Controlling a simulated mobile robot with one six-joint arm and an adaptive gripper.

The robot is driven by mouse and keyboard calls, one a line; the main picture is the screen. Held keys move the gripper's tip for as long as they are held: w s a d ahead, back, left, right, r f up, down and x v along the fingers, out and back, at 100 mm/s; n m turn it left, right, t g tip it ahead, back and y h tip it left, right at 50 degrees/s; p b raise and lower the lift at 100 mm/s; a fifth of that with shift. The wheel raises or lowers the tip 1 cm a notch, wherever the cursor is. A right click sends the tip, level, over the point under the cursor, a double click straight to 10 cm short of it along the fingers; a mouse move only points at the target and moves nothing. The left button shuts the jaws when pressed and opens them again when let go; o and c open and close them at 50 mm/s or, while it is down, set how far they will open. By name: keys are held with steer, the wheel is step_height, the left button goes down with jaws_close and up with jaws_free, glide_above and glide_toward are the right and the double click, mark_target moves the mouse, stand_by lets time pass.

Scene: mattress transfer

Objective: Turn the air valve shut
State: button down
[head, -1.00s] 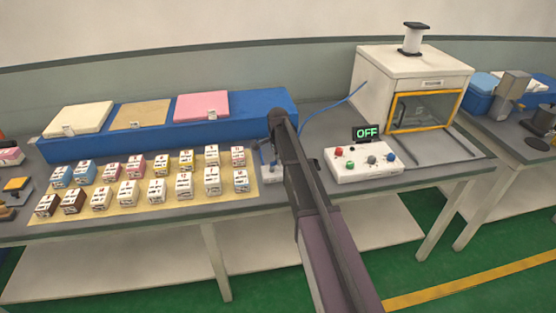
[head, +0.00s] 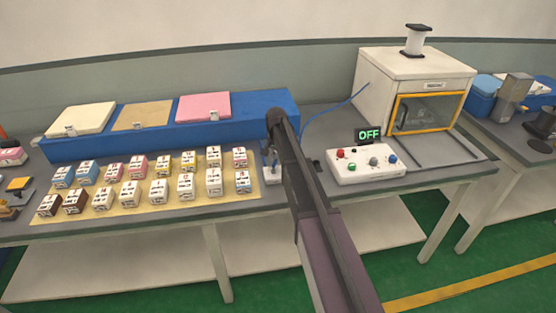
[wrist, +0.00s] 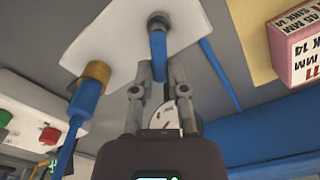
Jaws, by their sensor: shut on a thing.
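The air valve's blue handle (wrist: 158,52) is at top centre in the wrist view, under a round grey fitting on a white plate (wrist: 115,38). My gripper (wrist: 159,80) is shut on this handle, with one grey finger on each side. A dial gauge (wrist: 166,117) shows partly between the fingers. A brass fitting (wrist: 97,72) with a blue hose (wrist: 85,100) sits left of the handle. In the head view, the white valve base (head: 273,174) is on the bench, and my arm hides part of the valve.
A control box (head: 350,175) with coloured buttons and an "OFF" display (head: 368,134) stands right of my arm. Several small labelled blocks on a tan mat (head: 120,202) lie to the left. Behind them is a long blue stand (head: 255,118). A white machine (head: 375,85) stands at right.

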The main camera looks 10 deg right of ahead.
steer(key=n, duration=0.3)
steer(key=shift+w+a+n, duration=0.1)
steer(key=shift+a+n, duration=0.2)
steer(key=shift+a, duration=0.1)
steer(key=shift+a+n, duration=0.2)
steer(key=shift+n, duration=0.6)
steer(key=shift+a+n, duration=0.2)
steer(key=shift+n, duration=0.6)
steer(key=c, duration=0.7)
jaws_free()
steer(key=shift+o, duration=0.2)
steer(key=shift+w+d+m, duration=0.1)
steer(key=shift+d+m, duration=0.05)
steer(key=shift+m, duration=0.25)
